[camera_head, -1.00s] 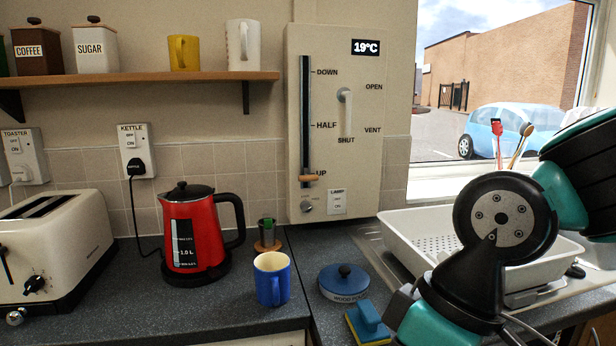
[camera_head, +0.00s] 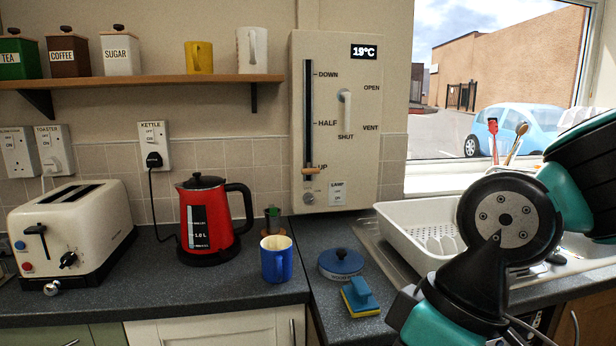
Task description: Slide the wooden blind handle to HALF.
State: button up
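The wooden blind handle (camera_head: 311,171) sits at the bottom of a dark vertical slot on the cream wall panel (camera_head: 362,180). It is level with the UP mark. HALF is marked about midway up the slot and DOWN near its top. My arm shows at the lower right, in front of the sink area and well to the right of the handle. My gripper's fingers are not visible, so nothing shows of their state.
Below stand a blue mug (camera_head: 275,262), a blue-lidded pot (camera_head: 341,263), a sponge (camera_head: 359,297) and a red kettle (camera_head: 205,222). A white dish rack (camera_head: 405,232) is at right.

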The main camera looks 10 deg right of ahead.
aim_at(308, 171)
jog(key=k, duration=1.05)
jog(key=u, duration=0.7)
jog(key=i, duration=1.5)
jog(key=z, duration=0.75)
jog(key=i, duration=0.75)
jog(key=z, duration=0.75)
